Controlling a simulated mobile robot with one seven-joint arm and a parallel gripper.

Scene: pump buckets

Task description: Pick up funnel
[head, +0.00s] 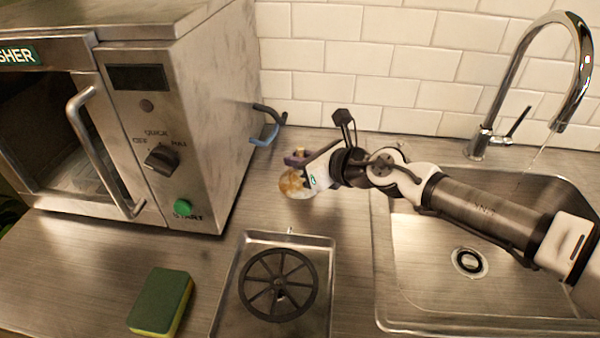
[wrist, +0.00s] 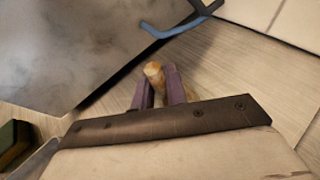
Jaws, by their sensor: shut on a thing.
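The funnel (head: 292,184) is tan and amber, with its wide part low and a narrow end upward. In the head view it is at the middle of the counter, between the dishwasher and the sink. My gripper (head: 297,158) is shut on its narrow part. In the wrist view the purple fingers of my gripper (wrist: 161,90) close on both sides of the funnel's narrow end (wrist: 153,70). Most of the funnel is hidden there by my gripper. I cannot tell whether it touches the counter.
A steel dishwasher (head: 215,110) stands left, with a blue-and-black hook (head: 268,130) beside it. A metal tray (head: 232,290) holding a black spoked wheel (head: 278,285) and a green-yellow sponge (head: 161,300) lie in front. The sink (head: 430,290) with its faucet (head: 515,65) is right.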

